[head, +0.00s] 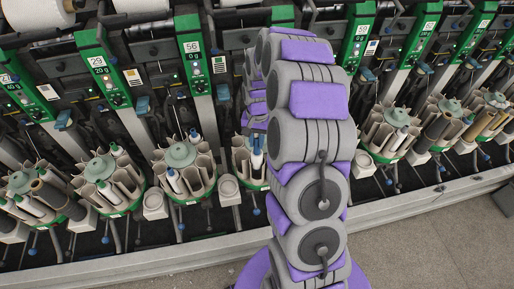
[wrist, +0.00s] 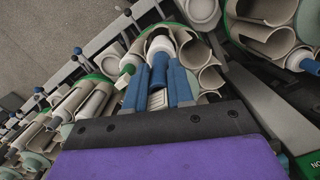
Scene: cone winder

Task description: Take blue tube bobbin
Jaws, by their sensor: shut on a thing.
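In the wrist view, the blue tube bobbin (wrist: 158,70) stands between the two blue fingers of my gripper (wrist: 155,66), which is shut on it. Its far end is at a round magazine (wrist: 207,50) of beige pockets, some holding white tubes. I cannot tell how deep the bobbin sits in its pocket. In the head view, a small blue part of the bobbin (head: 257,159) shows at the magazine (head: 241,163) just left of my arm. My arm hides most of the gripper and the right side of that magazine there.
A row of similar magazines with tubes (head: 183,172) runs along the machine on both sides. Green and grey panels (head: 195,68) rise behind them. A metal rail (head: 150,262) edges the machine front. Grey floor (head: 440,240) at the lower right is clear.

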